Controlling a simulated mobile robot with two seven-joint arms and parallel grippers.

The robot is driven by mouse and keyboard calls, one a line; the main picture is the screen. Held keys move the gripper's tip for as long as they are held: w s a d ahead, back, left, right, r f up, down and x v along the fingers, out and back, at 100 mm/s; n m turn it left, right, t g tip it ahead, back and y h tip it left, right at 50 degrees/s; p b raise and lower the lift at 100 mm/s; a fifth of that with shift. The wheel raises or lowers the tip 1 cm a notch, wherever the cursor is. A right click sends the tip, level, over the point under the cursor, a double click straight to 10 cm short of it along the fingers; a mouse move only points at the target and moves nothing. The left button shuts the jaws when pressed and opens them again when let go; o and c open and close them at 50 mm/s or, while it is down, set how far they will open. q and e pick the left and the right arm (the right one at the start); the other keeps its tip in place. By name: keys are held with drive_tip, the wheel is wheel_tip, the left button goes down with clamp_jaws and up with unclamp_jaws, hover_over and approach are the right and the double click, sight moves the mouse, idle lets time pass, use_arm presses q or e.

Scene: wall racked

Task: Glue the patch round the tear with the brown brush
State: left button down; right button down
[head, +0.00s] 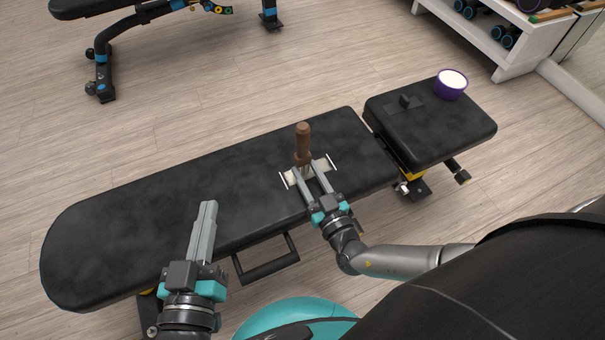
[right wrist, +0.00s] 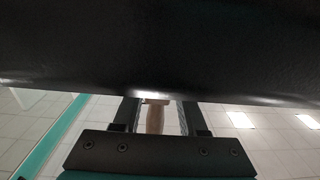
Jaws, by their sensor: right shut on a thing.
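The brown brush (head: 303,143) stands roughly upright over the long black bench pad, handle up. My right gripper (head: 311,171) is shut on its lower part; the brush also shows between the fingers in the right wrist view (right wrist: 155,118). Below it a pale patch area (head: 291,178) with white lines at its left and right ends lies on the pad. The gripper and brush partly cover this area, and I cannot make out the tear or whether the bristles touch. My left gripper (head: 208,206) is over the pad's left half, its fingers together and empty.
The long pad's left part (head: 110,240) is clear. Another bench (head: 120,40) and a white rack (head: 500,50) stand behind.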

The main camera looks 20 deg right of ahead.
sight(287, 190)
drive_tip(key=shift+w+d, duration=0.2)
drive_tip(key=shift+d, duration=4)
drive_tip(key=shift+a, duration=0.1)
drive_tip(key=shift+s+a, duration=0.2)
drive_tip(key=shift+a, duration=3.25)
drive_tip(key=shift+s+a, duration=0.15)
drive_tip(key=shift+a, duration=3.25)
drive_tip(key=shift+d, duration=0.1)
